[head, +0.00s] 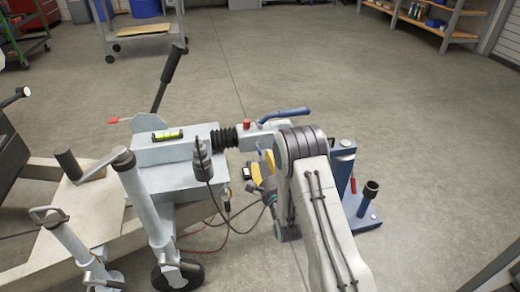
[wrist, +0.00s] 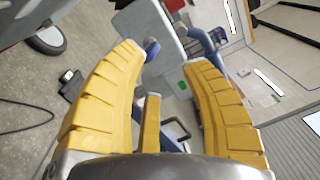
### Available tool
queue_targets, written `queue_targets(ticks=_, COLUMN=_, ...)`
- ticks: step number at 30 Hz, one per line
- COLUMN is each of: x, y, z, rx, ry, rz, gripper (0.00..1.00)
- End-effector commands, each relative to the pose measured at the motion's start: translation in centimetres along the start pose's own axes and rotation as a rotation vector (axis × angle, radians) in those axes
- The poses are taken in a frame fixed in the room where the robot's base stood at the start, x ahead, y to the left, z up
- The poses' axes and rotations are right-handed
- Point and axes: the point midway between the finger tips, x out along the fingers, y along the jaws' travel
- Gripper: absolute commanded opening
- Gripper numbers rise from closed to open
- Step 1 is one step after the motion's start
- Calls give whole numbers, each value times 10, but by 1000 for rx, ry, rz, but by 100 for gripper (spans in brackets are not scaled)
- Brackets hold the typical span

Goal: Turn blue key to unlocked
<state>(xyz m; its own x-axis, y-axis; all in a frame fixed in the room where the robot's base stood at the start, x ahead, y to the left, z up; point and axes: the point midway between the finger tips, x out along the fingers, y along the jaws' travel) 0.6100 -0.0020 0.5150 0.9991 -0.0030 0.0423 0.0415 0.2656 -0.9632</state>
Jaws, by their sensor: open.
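My gripper (head: 258,172) hangs below the grey trailer coupling, partly hidden by my arm. In the wrist view my gripper (wrist: 165,57) shows two yellow fingers spread apart with nothing held between them. A small rounded blue part (wrist: 152,48), possibly the blue key, shows beyond the gap, close to the left fingertip in the picture. Contact cannot be judged, nor which way the key is turned. In the head view a small blue piece (head: 259,150) shows just above the gripper; I cannot tell if it is the same part.
The grey coupling (head: 240,136) with a blue handle (head: 285,114) lies above my gripper. A blue stand (head: 343,175) is at the right of my arm. A jack wheel (head: 175,276) and loose cables (head: 228,208) are at the left.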

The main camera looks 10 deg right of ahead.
Motion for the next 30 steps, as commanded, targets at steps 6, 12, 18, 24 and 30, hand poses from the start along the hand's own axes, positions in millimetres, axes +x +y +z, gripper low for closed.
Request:
queue_targets(ticks=6, x=7, y=0, z=0, rx=-487, ry=0, rz=1, gripper=42)
queue_targets(ticks=12, x=10, y=2, z=0, rx=-935, ry=-2, rz=10, gripper=42)
queue_targets(ticks=18, x=10, y=6, z=-2, rx=-1375, ry=-12, rz=26, gripper=42)
queue_targets(ticks=24, x=10, y=9, z=-2, rx=-1742, ry=-25, rz=36, gripper=42)
queue_targets(ticks=30, x=10, y=10, z=-2, rx=-1977, ry=-34, rz=38, gripper=42)
